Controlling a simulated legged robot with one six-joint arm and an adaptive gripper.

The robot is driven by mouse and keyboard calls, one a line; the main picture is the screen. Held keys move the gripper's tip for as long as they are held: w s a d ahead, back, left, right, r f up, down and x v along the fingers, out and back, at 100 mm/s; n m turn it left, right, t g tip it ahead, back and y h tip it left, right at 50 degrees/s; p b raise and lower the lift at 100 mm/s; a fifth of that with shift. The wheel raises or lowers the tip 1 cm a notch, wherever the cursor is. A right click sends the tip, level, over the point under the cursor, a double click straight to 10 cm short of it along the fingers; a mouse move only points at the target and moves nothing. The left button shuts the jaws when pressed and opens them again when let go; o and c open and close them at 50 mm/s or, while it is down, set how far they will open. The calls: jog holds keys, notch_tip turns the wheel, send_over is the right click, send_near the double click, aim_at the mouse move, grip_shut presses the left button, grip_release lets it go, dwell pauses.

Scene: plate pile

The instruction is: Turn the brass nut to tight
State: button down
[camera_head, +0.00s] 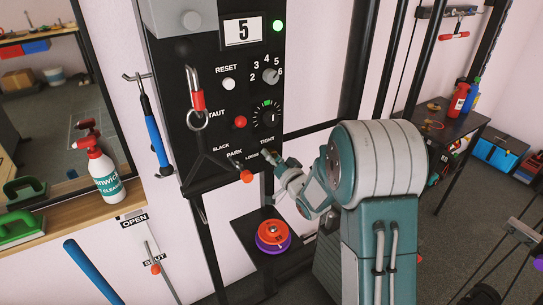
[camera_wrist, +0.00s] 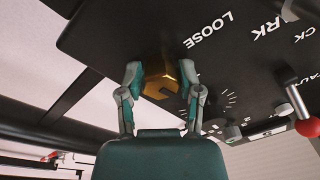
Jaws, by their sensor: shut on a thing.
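The brass nut (camera_wrist: 161,76) is on the underside edge of the black panel in the wrist view. My gripper (camera_wrist: 161,80) is shut on it, with one finger on each side. The word LOOSE is printed on the panel just right of the nut. In the head view my gripper (camera_head: 272,158) reaches the lower right corner of the black panel (camera_head: 215,150), by the words LOOSE and TIGHT. There the nut is hidden or too small to make out. I cannot tell exactly how far the nut is turned.
An orange-tipped lever (camera_head: 246,176) sits left of my gripper, near PARK and SLACK. A red and purple plate pile (camera_head: 272,237) stands below. A spray bottle (camera_head: 105,175) stands left.

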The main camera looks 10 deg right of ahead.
jog(key=shift+s+f+m, duration=0.1)
jog(key=shift+f+m, duration=0.2)
jog(key=shift+m, duration=0.7)
jog(key=shift+c, duration=1.3)
grip_release()
jog(key=shift+r, duration=0.2)
jog(key=v, duration=1.1)
jog(key=shift+s, duration=0.35)
jog(key=shift+d, duration=0.1)
